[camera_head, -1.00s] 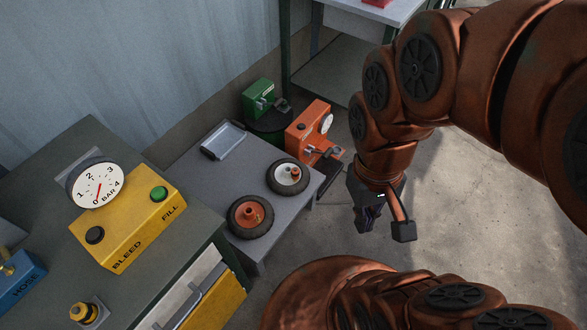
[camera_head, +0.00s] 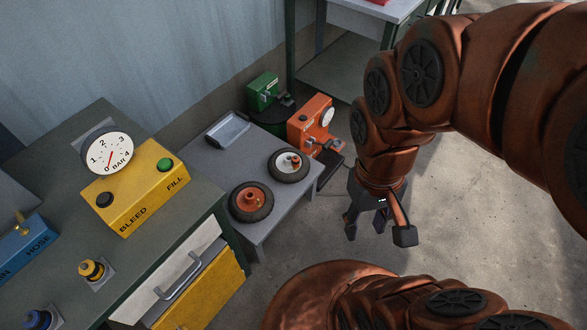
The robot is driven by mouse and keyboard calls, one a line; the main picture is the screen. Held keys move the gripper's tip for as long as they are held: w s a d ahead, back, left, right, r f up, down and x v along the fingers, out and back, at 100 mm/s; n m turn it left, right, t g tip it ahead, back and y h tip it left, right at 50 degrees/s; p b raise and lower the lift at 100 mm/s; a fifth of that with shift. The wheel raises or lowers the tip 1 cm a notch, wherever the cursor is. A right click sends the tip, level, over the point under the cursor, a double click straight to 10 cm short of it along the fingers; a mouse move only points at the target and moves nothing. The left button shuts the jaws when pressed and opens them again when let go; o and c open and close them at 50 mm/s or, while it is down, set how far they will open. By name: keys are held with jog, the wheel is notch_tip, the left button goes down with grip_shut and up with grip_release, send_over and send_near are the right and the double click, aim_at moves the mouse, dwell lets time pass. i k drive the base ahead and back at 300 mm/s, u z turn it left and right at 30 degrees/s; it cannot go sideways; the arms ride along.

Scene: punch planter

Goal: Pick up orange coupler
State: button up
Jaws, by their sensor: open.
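No part is labelled as the orange coupler, so I cannot tell for certain which it is. A small amber-yellow fitting (camera_head: 91,268) stands on a light square plate on the green bench at the lower left. My gripper (camera_head: 366,226) hangs over the concrete floor, right of the low table, with fingers pointing down. It is open and empty, well apart from all of these.
The green bench (camera_head: 135,262) carries a yellow gauge box (camera_head: 140,188), a blue hose box (camera_head: 28,246) and a blue fitting (camera_head: 38,319). The low table (camera_head: 225,165) also holds a metal tray (camera_head: 229,130). An orange machine (camera_head: 310,122) and green machine (camera_head: 263,92) stand behind.

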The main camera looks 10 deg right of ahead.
aim_at(295, 160)
jog(key=z, duration=0.7)
jog(key=i, duration=0.5)
jog(key=u, duration=2.05)
